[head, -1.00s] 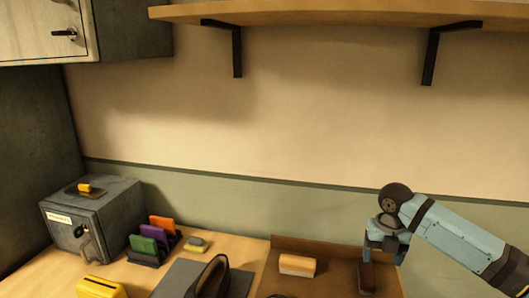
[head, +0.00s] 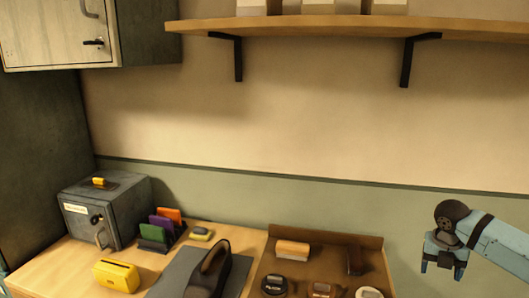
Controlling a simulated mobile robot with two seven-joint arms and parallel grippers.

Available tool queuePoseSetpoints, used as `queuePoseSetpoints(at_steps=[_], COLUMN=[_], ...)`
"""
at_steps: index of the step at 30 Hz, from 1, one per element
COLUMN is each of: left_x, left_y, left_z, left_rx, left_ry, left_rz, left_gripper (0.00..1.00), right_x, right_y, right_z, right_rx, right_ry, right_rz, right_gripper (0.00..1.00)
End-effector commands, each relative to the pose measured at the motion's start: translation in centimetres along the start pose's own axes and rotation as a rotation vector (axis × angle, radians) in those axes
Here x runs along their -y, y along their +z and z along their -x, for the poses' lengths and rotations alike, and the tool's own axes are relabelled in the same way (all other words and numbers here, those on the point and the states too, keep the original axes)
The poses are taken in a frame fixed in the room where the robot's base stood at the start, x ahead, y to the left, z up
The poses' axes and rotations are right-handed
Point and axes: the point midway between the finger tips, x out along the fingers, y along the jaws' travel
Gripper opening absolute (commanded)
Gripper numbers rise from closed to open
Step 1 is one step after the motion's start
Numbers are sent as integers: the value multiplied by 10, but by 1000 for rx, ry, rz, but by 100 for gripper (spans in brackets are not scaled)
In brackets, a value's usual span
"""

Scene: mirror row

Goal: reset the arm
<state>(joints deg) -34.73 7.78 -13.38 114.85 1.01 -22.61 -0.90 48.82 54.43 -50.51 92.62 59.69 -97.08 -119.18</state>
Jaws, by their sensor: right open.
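My right gripper (head: 443,270) is at the right of the head view, with its fingers pointing down. It is open and empty, in front of the green wall band and to the right of the brown tray (head: 330,238). A dark brown block-like item (head: 355,262) stands in the tray's back right part, apart from the gripper. My left gripper is not in view.
The tray also holds a tan block (head: 293,249), a dark round tin (head: 274,285) and a pale round item (head: 369,293). A dark shoe-like item (head: 212,268), yellow box (head: 117,275), file rack (head: 155,238) and grey safe (head: 104,212) stand left. A shelf (head: 350,27) hangs above.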

Motion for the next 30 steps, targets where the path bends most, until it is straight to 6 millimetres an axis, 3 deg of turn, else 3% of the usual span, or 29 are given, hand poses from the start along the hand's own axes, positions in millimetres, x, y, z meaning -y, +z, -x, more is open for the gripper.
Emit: queuePoseSetpoints(at_steps=[8,12,18,24,30], left_x=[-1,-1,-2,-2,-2], left_y=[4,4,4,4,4], left_z=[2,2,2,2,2], left_rx=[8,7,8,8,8], left_ry=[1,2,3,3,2], left_rz=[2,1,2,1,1], left_gripper=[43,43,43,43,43], right_x=[1,7,23,45,67], right_y=[-30,-57,-102,-155,-206], right_z=[-76,-121,-173,-204,-216], right_rx=[93,142,178,149,54], right_ry=[97,188,361,552,720], right_rz=[-309,-521,-832,-1104,-1307], right_gripper=[70,70,70,70,70])
